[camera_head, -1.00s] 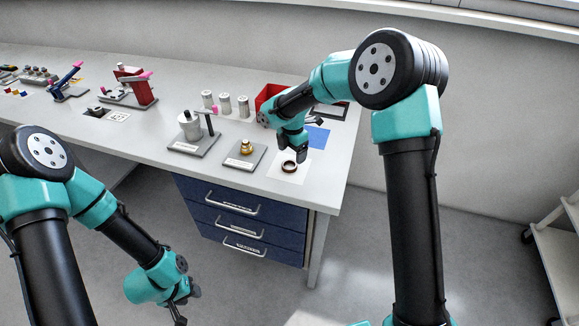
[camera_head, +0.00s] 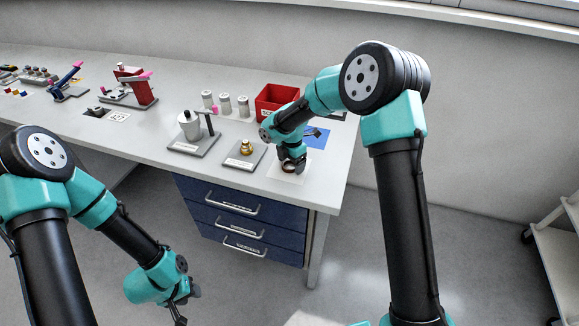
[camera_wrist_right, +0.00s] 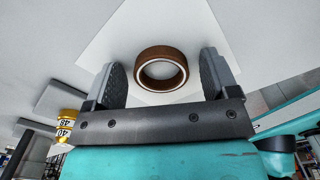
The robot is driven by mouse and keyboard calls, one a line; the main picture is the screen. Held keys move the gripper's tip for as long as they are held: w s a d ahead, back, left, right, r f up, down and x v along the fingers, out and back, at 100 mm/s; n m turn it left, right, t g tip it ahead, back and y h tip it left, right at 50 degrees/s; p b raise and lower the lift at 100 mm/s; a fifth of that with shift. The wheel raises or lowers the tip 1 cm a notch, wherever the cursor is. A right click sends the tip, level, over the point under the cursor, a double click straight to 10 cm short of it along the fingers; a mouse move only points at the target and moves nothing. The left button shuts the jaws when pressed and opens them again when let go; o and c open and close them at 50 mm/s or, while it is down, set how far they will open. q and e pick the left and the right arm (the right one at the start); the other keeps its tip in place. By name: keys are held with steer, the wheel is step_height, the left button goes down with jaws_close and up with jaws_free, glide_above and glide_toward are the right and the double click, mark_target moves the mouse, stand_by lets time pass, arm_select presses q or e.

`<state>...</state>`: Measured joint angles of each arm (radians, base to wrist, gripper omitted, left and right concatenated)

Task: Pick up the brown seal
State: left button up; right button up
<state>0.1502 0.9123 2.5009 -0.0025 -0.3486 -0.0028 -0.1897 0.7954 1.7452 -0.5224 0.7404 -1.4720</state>
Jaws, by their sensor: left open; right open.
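The brown seal (camera_head: 287,169) is a ring lying on a white sheet (camera_head: 286,177) near the right end of the bench. It also shows in the right wrist view (camera_wrist_right: 161,54), brown outside with a pale inner face. My right gripper (camera_head: 291,165) is over the seal and partly hides it in the head view. In the right wrist view, its two dark fingers (camera_wrist_right: 162,80) are open, one on each side of the seal, with gaps between them and the ring. My left gripper (camera_head: 182,299) is open and empty, low in front of the bench, away from the seal.
A brass part (camera_head: 246,148) on a grey plate and a metal canister (camera_head: 190,124) on a stand are left of the seal. A red bin (camera_head: 274,99), a blue mat (camera_head: 316,137) and grey cylinders (camera_head: 226,104) lie behind. The bench's front edge is close.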

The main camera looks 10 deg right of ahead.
steer(key=shift+c, duration=0.2)
steer(key=c, duration=1)
steer(key=shift+o, duration=0.2)
steer(key=shift+r, duration=0.1)
steer(key=shift+r, duration=1.35)
steer(key=s+a+r, duration=0.1)
steer(key=s+a, duration=0.1)
steer(key=s, duration=0.5)
steer(key=s+a+r, duration=0.1)
steer(key=s+a, duration=0.1)
steer(key=s, duration=0.6)
steer(key=shift+s, duration=0.25)
